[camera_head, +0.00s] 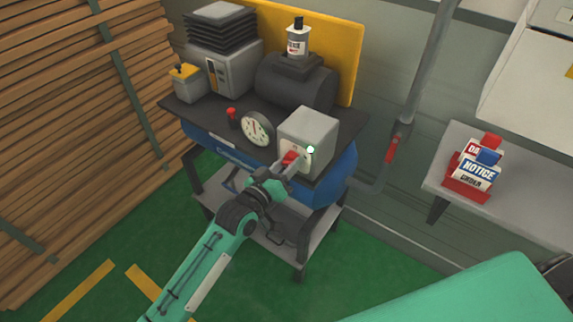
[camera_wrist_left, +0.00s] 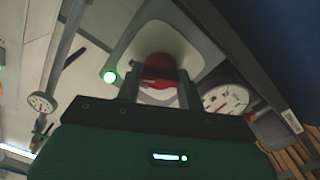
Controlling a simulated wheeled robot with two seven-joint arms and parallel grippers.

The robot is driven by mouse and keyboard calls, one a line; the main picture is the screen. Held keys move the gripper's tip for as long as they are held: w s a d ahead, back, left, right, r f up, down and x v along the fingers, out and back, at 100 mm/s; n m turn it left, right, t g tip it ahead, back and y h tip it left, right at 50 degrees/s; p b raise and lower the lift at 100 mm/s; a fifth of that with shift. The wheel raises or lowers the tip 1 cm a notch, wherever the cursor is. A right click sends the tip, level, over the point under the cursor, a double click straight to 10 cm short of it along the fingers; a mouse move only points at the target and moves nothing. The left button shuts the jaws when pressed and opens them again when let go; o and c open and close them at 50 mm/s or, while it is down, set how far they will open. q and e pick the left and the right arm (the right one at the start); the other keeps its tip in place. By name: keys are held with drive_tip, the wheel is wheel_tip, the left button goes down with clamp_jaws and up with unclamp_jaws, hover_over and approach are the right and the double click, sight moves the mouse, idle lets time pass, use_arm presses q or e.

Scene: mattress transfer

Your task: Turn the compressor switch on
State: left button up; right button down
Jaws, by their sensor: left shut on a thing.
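The compressor (camera_head: 345,172) is a blue tank on a metal stand, with a dark top plate. Its grey switch box (camera_head: 312,129) has a red switch (camera_head: 289,158) on the front and a green light (camera_head: 310,149) that is lit. My left gripper (camera_head: 292,163) is at the front of the box, shut on the red switch. In the left wrist view the red switch (camera_wrist_left: 158,85) is between the two fingers, with the green light (camera_wrist_left: 109,77) glowing beside it. The fingers hide part of the switch. My right gripper is not in view.
A round gauge (camera_head: 256,129) and a small red knob (camera_head: 231,113) are left of the box. A red pipe handle (camera_head: 391,148) is to the right. A shelf (camera_head: 440,177) holds notice signs. Stacked planks (camera_head: 70,130) stand at left. Green floor (camera_head: 105,250) is open in front.

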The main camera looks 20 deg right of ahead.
use_arm(q)
drive_tip(key=shift+f, duration=0.1)
drive_tip(key=o, duration=1)
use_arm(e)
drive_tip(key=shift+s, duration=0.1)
use_arm(q)
drive_tip(key=shift+s+a, duration=0.1)
drive_tip(key=shift+a, duration=0.1)
drive_tip(key=b+v, duration=0.1)
drive_tip(key=v, duration=1.2)
drive_tip(key=shift+s+a+b, duration=0.15)
drive_tip(key=shift+b, duration=0.15)
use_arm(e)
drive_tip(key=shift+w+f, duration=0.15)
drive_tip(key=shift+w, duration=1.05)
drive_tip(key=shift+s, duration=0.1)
